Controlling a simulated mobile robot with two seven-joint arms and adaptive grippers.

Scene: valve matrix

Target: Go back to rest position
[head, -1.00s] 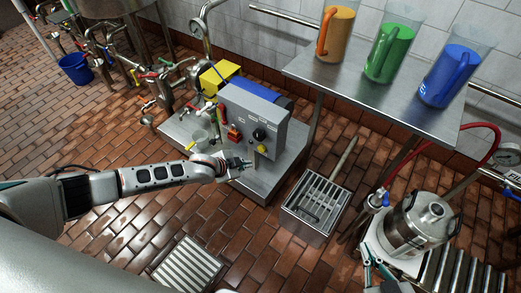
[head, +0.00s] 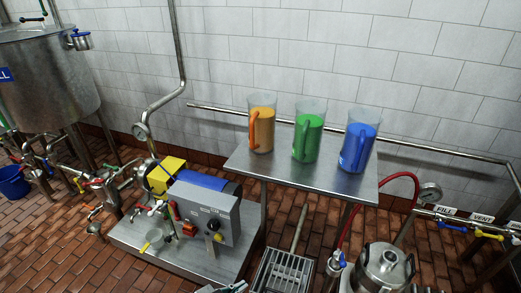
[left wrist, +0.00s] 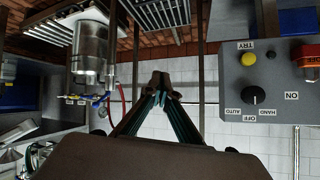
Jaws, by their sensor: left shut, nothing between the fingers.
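My left gripper (head: 232,288) just shows at the bottom edge of the head view, in front of the pump skid. In the left wrist view, its two dark fingers (left wrist: 160,82) are closed together with nothing between them. The grey control box (head: 207,218) with a black knob stands behind the gripper; it also shows upside down at the right of the left wrist view (left wrist: 268,78). The gripper is apart from the box. My right gripper is not visible in the head view now.
A steel table (head: 235,160) carries an orange jug (head: 262,131), a green jug (head: 308,139) and a blue jug (head: 357,142). A floor grate (head: 285,270) and a steel keg (head: 383,270) stand at the lower right. A large tank (head: 50,85) is at the left.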

